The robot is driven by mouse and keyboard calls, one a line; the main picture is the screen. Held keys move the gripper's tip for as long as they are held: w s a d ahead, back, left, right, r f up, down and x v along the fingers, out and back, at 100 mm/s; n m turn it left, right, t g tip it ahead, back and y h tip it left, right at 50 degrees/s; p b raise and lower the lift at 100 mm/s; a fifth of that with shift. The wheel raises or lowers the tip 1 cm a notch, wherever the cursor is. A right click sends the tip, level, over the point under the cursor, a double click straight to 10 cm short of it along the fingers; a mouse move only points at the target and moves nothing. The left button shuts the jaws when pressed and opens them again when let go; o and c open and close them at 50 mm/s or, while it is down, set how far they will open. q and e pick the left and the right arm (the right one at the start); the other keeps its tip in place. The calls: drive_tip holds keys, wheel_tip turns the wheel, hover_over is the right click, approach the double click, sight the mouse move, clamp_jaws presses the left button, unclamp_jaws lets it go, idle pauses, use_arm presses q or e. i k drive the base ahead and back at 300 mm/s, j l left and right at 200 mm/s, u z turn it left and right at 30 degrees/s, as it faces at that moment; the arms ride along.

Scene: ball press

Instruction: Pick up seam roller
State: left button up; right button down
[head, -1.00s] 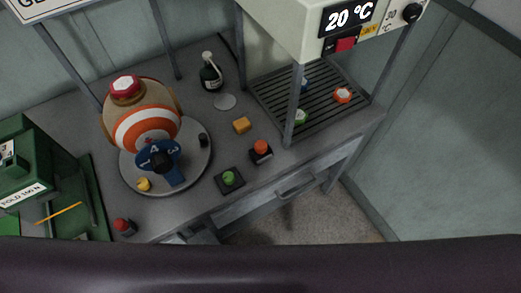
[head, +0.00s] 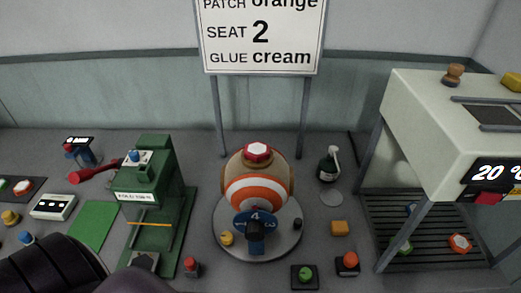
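I cannot tell for sure which thing is the seam roller. A small brown wooden-looking piece with a rounded top (head: 453,75) stands on top of the cream heater box at the right. A ball with an orange and white band (head: 258,190) sits on a round grey turntable (head: 285,243) in the middle, with a red and white cap on top and a blue numbered piece in front. Neither gripper shows in the head view. A dark ridged part, seemingly my arm, fills the lower left corner.
A green press (head: 147,175) with a red lever stands left of the ball. A bottle (head: 328,165), a yellow block (head: 339,228) and small coloured-top pieces stand right and in front. The heater (head: 425,115) overhangs a slatted rack (head: 380,225). A sign (head: 262,35) rises behind.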

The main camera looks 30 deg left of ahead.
sight(347, 265)
drive_tip(key=k+j, duration=0.2)
drive_tip(key=j, duration=0.15)
drive_tip(key=k+j+u, duration=0.1)
drive_tip(key=k+j, duration=0.15)
drive_tip(key=j, duration=0.15)
drive_tip(key=k+j, duration=0.2)
drive_tip(key=j, duration=0.2)
drive_tip(key=k+j+u, duration=0.1)
drive_tip(key=j, duration=0.3)
drive_tip(key=k+j, duration=0.3)
drive_tip(key=j+u, duration=0.05)
drive_tip(key=j, duration=0.05)
